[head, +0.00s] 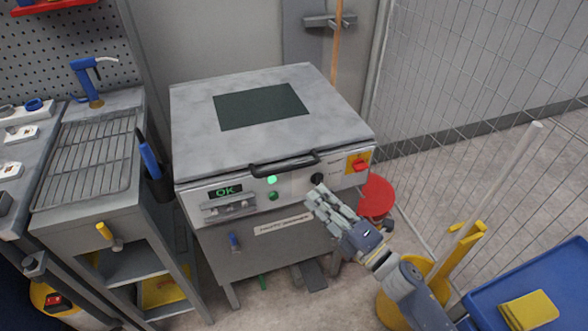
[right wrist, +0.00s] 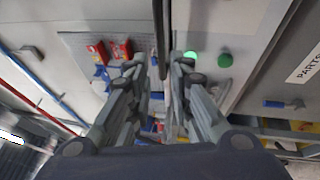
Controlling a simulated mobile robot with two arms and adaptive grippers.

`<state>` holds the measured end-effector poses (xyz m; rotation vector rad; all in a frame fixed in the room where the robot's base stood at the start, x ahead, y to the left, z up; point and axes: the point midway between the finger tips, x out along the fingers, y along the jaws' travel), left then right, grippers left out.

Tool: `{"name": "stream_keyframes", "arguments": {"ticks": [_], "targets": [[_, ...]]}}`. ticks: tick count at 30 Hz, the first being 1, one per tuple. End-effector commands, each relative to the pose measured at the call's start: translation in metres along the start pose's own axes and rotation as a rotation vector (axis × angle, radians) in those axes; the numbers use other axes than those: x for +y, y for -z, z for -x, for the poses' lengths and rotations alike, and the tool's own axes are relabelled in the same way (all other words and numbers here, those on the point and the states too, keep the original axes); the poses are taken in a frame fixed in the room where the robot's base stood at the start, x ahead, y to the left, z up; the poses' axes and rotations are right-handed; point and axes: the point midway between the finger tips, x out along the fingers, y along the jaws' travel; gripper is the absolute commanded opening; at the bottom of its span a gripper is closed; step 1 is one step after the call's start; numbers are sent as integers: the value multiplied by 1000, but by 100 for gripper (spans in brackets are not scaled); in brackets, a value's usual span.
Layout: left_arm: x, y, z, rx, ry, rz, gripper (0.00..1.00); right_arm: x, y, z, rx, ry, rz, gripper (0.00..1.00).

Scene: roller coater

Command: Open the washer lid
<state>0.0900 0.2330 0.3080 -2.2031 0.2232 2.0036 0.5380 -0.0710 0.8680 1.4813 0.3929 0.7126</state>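The washer (head: 215,170) stands in the middle of the head view, and its grey lid (head: 190,130) with a dark window is shut. A black bar handle (head: 285,165) runs along the lid's front edge. My right gripper (head: 314,197) is in front of the control panel, below and right of the handle's middle. In the right wrist view the two fingers of the right gripper (right wrist: 161,65) are apart, and the dark handle (right wrist: 160,35) lines up with the gap between them. Contact cannot be told. My left gripper is not in view.
The front panel carries a green OK display (head: 225,191), a green light, a black knob and a red-yellow switch (head: 358,163). A rack bench (head: 90,160) stands at left, a wire fence (head: 470,100) at right. A red stool (head: 375,197) and a yellow bucket stand near my right arm.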

Motion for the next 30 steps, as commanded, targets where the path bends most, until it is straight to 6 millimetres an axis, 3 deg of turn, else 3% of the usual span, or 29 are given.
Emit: {"name": "stream_keyframes", "arguments": {"ticks": [6, 15, 21, 29, 30], "targets": [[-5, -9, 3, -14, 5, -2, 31, 1, -1, -38, -2, -3, -2, 20], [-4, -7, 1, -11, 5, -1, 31, -1, -1, -86, -3, 0, -4, 20], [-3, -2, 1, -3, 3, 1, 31, -1, -1, -99, -4, 2, -5, 20], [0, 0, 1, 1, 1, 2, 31, -1, -1, -100, -4, 3, -5, 20], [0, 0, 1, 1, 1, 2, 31, -1, -1, -100, -4, 3, -5, 15]]}}
